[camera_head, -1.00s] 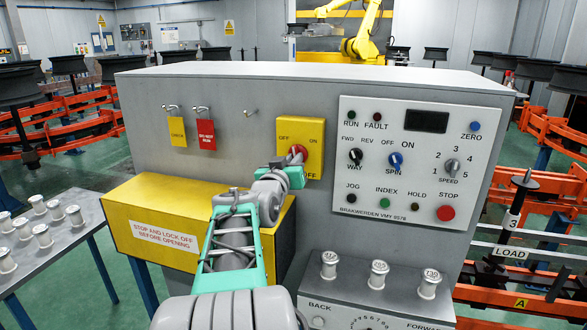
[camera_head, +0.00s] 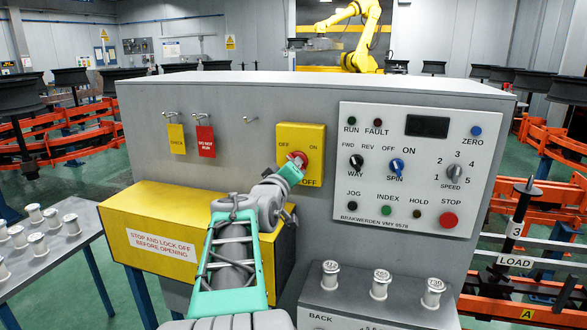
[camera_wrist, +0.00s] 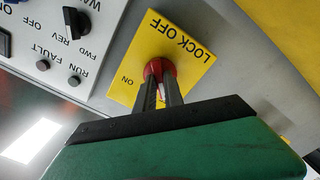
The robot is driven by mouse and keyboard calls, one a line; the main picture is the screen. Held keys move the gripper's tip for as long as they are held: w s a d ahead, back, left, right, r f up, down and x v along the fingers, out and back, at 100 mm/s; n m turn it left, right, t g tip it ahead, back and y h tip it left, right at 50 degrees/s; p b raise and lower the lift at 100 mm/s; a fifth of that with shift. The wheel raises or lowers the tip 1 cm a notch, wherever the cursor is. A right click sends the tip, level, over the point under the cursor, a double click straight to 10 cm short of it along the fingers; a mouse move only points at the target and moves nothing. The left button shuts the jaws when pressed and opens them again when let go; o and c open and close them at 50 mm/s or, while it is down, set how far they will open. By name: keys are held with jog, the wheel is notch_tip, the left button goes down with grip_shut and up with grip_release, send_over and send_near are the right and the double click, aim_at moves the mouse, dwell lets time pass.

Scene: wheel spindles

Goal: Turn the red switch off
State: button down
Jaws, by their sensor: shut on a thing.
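The red switch (camera_head: 296,159) is a round red knob on a yellow plate (camera_head: 314,142) marked OFF at upper left, ON at upper right and LOCK OFF below. The plate is on the grey cabinet front. My gripper (camera_head: 293,168) reaches the knob from below. In the wrist view, the two dark fingers (camera_wrist: 159,88) are shut on the red knob (camera_wrist: 158,69), with a white mark between them. My gripper hides part of the knob in the head view, so I cannot tell exactly which label the knob points to.
A yellow tag (camera_head: 176,138) and a red tag (camera_head: 206,141) hang on hooks left of the plate. A white control panel (camera_head: 450,105) with knobs and lamps is to the right. A yellow box (camera_head: 125,215) juts out at lower left, near my arm.

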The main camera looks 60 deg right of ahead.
dwell(0.3)
jog(key=c, duration=1.4)
grip_release()
jog(key=shift+c, duration=0.2)
jog(key=shift+a, duration=0.1)
jog(key=s+a+b, duration=0.1)
jog(key=a, duration=0.6)
jog(key=shift+a, duration=0.25)
jog(key=shift+s, duration=0.1)
